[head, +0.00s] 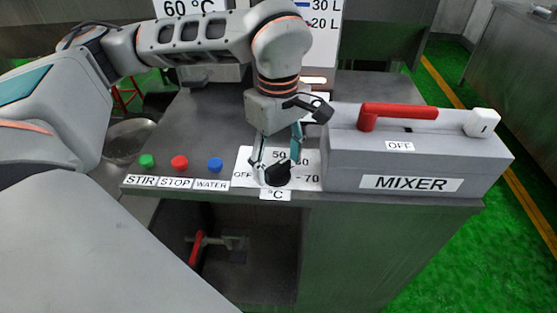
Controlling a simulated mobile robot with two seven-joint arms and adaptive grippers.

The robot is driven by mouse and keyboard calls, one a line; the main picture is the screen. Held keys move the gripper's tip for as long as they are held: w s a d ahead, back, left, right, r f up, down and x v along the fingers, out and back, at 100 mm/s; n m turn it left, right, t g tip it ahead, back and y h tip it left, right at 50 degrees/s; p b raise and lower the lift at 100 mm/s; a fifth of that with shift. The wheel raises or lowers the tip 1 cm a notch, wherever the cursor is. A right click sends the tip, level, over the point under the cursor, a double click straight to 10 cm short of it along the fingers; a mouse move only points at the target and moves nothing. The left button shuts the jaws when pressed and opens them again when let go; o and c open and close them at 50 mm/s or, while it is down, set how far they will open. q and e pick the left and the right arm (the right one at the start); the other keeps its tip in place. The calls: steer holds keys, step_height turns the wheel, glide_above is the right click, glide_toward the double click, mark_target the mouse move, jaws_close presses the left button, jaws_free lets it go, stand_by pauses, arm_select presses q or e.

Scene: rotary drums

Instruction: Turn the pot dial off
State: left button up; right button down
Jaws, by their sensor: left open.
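The pot dial (277,175) is a black knob on a white plate marked OFF, 50, 70 and °C, near the counter's front edge. My left gripper (276,167) points down over the dial with its fingers apart, one on the dial's left side and one at its right rear. Whether the fingers touch the dial is unclear. The fingers partly cover the scale, and I cannot read where the dial's pointer stands. My right gripper is not in view.
A grey MIXER box (420,172) with a red lever (400,112) stands right of the dial. Green (147,161), red (180,163) and blue (215,165) buttons sit to the left. A red-handled valve (197,249) is below the counter. A 60 °C display (190,8) is behind.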

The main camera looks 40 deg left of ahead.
arm_select(q)
steer(key=c, duration=1.1)
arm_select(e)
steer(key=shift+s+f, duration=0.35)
